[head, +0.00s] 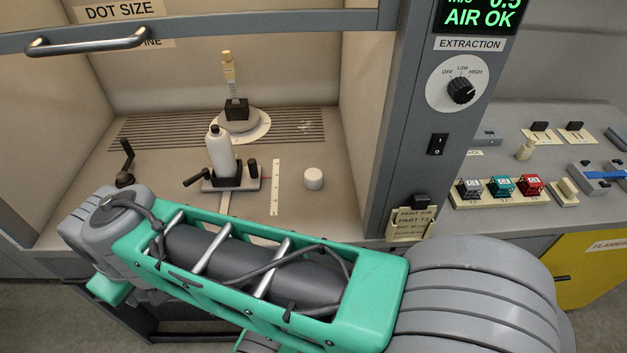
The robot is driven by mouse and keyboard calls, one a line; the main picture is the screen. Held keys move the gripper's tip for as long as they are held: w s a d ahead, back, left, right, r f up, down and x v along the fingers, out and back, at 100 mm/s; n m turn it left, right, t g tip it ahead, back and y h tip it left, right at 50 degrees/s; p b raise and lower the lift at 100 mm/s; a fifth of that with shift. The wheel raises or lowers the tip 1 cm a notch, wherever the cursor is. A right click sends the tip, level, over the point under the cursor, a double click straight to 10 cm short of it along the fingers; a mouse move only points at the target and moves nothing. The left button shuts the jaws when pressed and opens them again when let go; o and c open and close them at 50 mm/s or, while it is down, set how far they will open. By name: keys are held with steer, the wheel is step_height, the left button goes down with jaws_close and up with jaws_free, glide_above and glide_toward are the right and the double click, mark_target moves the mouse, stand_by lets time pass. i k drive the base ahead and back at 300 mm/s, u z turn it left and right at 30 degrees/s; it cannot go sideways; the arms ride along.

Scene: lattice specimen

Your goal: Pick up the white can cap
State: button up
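A small white cylinder that looks like the can cap (313,179) stands on the floor of the fume cabinet, right of a white ruler strip. A white spray can (220,153) with a dark top stands upright in a black holder to its left. My green and grey arm crosses the front of the view, below the cap and apart from it. My gripper's fingers are not in the picture.
A white turntable (243,125) with a dark block stands behind the can. A black crank (125,165) is at the left. The cabinet's right post (395,120) and front sash handle (88,42) frame the opening. Cabinet floor right of the cap is clear.

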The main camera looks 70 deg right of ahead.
mark_target(312, 176)
steer(key=u, duration=0.05)
steer(key=i, duration=0.4)
steer(key=z, duration=2.65)
